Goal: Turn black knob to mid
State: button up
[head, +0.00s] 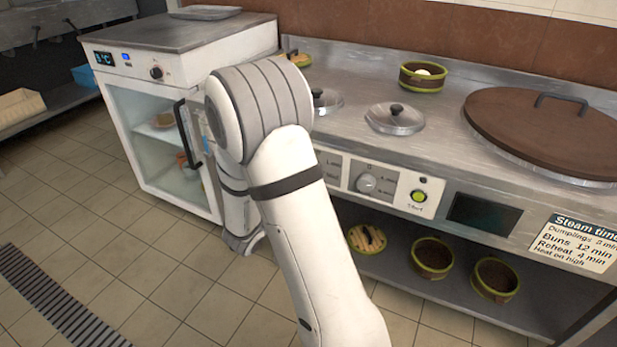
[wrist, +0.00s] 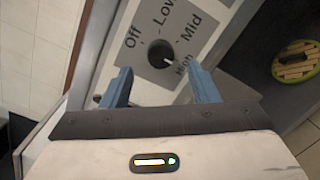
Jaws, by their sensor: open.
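The black knob (wrist: 160,54) shows in the wrist view on a grey panel marked Off, Low, Mid and High. A small white mark on the knob faces down and right, toward the High label. My gripper (wrist: 160,69) is open, its two blue fingers apart and below the knob in the picture, with nothing between them. Whether a finger touches the panel I cannot tell. In the head view my arm hides the gripper and the black knob.
A silver dial (head: 367,182) and a green Start button (head: 418,196) sit on the counter front. A brown-lidded pot (head: 545,125) stands on the counter (head: 440,150). Baskets (head: 433,257) lie on the shelf below. A glass-door fridge (head: 160,135) stands left; the tiled floor is clear.

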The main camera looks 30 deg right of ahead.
jog(key=shift+b+x, duration=0.4)
jog(key=shift+x, duration=1.9)
jog(key=shift+c, duration=0.3)
jog(key=c, duration=0.9)
